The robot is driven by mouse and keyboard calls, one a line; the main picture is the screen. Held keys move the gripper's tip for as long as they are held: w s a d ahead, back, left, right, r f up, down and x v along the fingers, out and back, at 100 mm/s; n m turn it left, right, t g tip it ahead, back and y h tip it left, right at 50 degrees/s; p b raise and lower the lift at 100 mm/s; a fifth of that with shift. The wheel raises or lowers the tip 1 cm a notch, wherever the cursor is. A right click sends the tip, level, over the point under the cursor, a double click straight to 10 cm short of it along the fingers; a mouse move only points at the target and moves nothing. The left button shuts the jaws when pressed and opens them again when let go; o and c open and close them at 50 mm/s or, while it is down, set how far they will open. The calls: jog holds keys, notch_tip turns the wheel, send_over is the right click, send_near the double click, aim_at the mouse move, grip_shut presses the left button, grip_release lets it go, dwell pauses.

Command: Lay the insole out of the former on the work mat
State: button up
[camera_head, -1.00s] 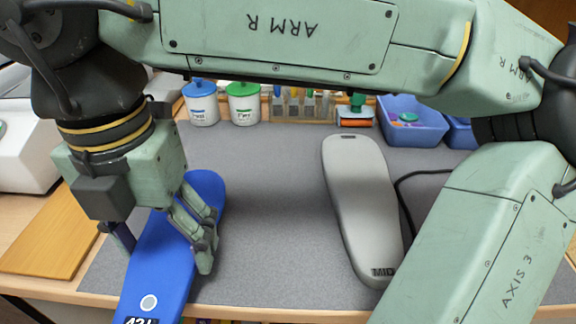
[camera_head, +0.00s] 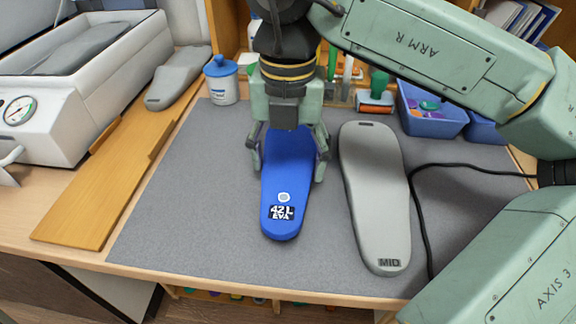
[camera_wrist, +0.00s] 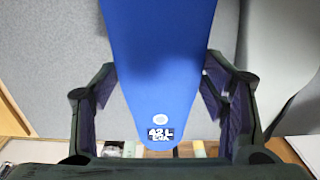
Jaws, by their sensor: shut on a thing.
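The blue insole (camera_head: 290,185), marked 42 L EVA, is over the middle of the grey work mat (camera_head: 195,185), its marked end towards the front edge. It also fills the middle of the wrist view (camera_wrist: 160,60). My gripper (camera_head: 289,165) is shut on the insole, one finger along each side edge. The insole seems to be above the mat, but the gap is hard to judge. Its far end is hidden under my gripper. The former (camera_head: 75,90) stands open at the far left with a grey form inside.
A grey sole-shaped block marked MID (camera_head: 375,195) lies close to the right of the insole. A black cable (camera_head: 425,215) runs along the right. A wooden board (camera_head: 105,195) is at the left. A blue-lidded jar (camera_head: 221,82) and blue bins (camera_head: 430,110) stand behind. The mat's left part is clear.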

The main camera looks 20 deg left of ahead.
aim_at(288, 165)
notch_tip(288, 165, down, 3)
jog(key=shift+p, duration=0.45)
jog(key=shift+f+b, duration=0.35)
jog(key=shift+f, duration=0.1)
jog(key=o, duration=0.9)
jog(key=shift+r, duration=0.1)
notch_tip(288, 165, up, 12)
jog(key=shift+r+b, duration=0.2)
jog(key=shift+b, duration=0.3)
